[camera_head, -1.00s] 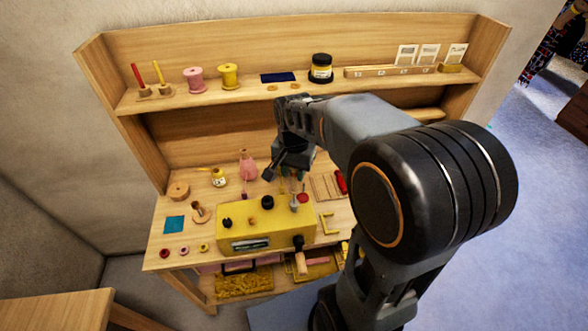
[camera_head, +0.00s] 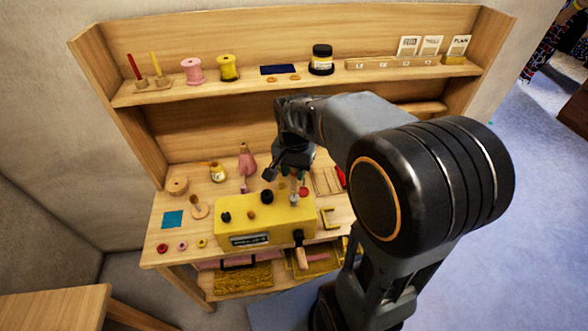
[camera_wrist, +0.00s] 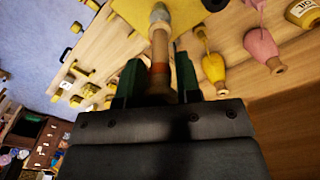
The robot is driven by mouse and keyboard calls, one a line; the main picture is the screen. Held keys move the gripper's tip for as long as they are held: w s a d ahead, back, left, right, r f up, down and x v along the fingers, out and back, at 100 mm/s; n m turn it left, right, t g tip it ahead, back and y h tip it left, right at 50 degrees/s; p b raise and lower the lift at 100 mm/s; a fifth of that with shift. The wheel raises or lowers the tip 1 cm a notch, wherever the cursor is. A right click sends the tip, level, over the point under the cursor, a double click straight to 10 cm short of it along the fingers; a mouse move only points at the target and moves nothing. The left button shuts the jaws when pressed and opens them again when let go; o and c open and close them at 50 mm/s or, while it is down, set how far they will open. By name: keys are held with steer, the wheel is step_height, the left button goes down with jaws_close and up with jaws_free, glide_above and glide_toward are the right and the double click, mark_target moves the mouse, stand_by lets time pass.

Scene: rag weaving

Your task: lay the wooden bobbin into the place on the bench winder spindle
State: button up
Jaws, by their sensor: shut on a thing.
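The yellow bench winder (camera_head: 265,218) stands at the front of the bench, with dark knobs and a pale grey upright spindle (camera_head: 294,198) at its right end. My gripper (camera_wrist: 158,68) has green fingers on both sides of the wooden bobbin (camera_wrist: 159,48), a slim tan stick with a red-orange band, and is shut on it. The bobbin's far end lines up with a grey tip (camera_wrist: 160,13) at the yellow winder top in the wrist view; I cannot tell whether they touch. In the head view my gripper (camera_head: 288,172) is above the spindle and mostly hides the bobbin.
Pink (camera_head: 247,160) and yellow (camera_head: 217,173) bottles stand behind the winder. A wooden stand (camera_head: 199,209) and blue square (camera_head: 172,219) lie to its left. A red item (camera_head: 341,177) is to the right. The shelf (camera_head: 300,85) holds spools and a jar.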

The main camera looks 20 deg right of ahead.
steer(key=shift+f, duration=0.2)
stand_by(0.3)
steer(key=shift+f+b, duration=1.15)
steer(key=shift+f, duration=0.15)
steer(key=o, duration=1)
steer(key=shift+r, duration=0.1)
step_height(320, 180, up, 14)
